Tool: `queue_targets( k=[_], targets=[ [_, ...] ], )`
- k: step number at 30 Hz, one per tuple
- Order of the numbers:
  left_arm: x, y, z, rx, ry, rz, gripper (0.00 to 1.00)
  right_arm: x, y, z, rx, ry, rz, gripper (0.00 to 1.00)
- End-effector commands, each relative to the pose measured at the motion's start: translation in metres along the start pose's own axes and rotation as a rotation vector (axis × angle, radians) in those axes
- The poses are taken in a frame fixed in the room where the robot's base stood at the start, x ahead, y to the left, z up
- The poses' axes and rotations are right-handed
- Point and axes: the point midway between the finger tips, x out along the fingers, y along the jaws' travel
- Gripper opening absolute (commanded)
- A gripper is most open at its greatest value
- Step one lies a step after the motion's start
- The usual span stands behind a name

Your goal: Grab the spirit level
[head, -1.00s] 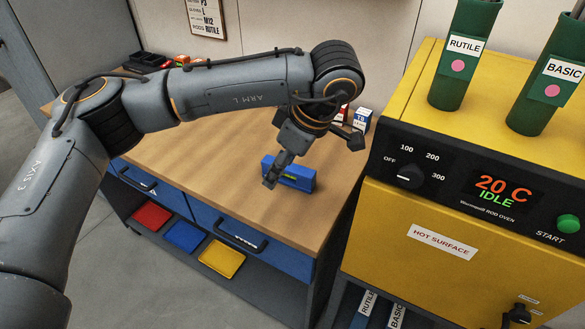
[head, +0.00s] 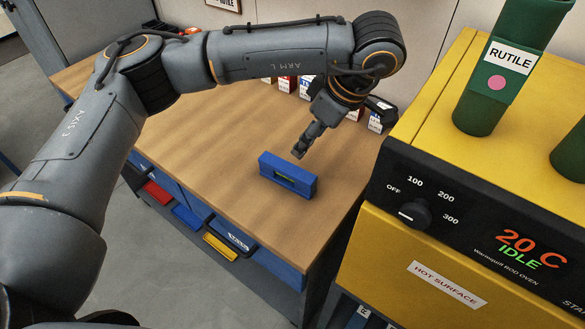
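My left gripper (head: 303,147) is just above and behind the level in the picture, pointing down toward the bench. It looks apart from the level and holds nothing that I can see. Its fingers are seen edge-on, so their opening does not show. My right gripper is not in view.
A yellow rod oven (head: 450,255) stands close to the bench on the right, with green rod canisters (head: 490,80) on top. Small boxes (head: 376,120) line the back of the bench behind my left arm. The bench left of the level is clear.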

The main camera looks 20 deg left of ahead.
Motion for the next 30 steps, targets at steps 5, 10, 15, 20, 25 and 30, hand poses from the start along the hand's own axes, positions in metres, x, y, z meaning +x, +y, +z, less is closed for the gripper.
queue_targets(
  k=[5, 10, 15, 20, 25, 30],
  targets=[
    [0.035, -0.002, 0.000, 0.000, -0.003, -0.008, 0.57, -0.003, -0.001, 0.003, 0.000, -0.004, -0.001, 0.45],
    [0.065, -0.001, 0.000, -0.001, -0.002, -0.005, 0.57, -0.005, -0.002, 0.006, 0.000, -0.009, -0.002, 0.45],
    [0.078, -0.001, 0.000, -0.001, -0.001, -0.002, 0.57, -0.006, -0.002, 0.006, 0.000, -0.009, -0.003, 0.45],
    [0.092, -0.003, -0.003, -0.001, 0.000, -0.006, 0.57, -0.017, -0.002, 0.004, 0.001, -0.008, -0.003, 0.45],
    [0.118, -0.004, -0.003, -0.002, -0.001, -0.004, 0.57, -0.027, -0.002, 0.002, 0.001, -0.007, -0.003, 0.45],
    [0.131, -0.004, -0.003, -0.001, 0.000, -0.001, 0.57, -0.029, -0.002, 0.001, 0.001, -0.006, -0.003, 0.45]
  ],
)
